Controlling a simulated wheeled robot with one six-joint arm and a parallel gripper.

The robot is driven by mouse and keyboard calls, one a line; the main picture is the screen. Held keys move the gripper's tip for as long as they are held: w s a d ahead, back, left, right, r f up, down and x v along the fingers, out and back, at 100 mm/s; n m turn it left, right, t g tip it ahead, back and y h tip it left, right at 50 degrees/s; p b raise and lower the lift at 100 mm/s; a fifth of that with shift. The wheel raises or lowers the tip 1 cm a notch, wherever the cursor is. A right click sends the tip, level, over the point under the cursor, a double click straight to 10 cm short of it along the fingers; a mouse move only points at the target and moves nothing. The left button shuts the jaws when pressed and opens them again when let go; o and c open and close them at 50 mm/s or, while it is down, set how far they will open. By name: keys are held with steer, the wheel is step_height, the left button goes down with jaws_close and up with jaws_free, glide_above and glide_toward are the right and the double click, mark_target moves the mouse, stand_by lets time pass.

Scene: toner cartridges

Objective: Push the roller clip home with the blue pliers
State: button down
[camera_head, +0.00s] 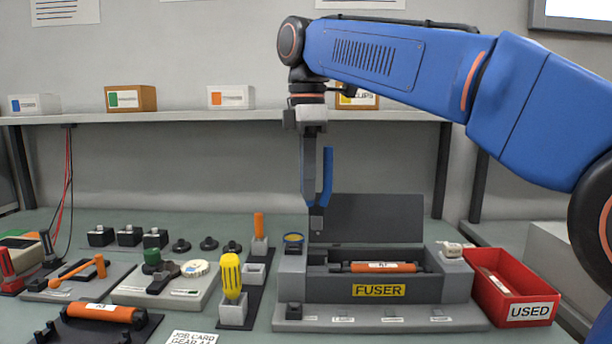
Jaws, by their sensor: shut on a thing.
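My gripper (311,185) hangs down from the wrist above the left part of the fuser unit. It is shut on the blue pliers (327,172), whose blue handle shows on the right side; their grey nose (316,219) points down in front of the raised dark lid (375,218). The pliers are upright and appear apart from the roller. The grey fuser unit (320,289) has an orange roller (383,267) with a white label lying in its bay. I cannot make out the roller clip or how it sits.
A red USED bin (544,322) stands right of the fuser. A yellow-handled tool (231,275) and an orange-handled tool (259,226) stand in holders on the left. Another orange roller (100,313) lies on a dark cradle at front left. A shelf (200,116) with boxes runs behind.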

mark_target(314, 209)
step_height(314, 209, down, 8)
steer(key=shift+r, duration=0.15)
stand_by(0.6)
steer(key=shift+d, duration=0.8)
stand_by(1.1)
steer(key=shift+a, duration=0.2)
stand_by(0.4)
steer(key=shift+r, duration=3.95)
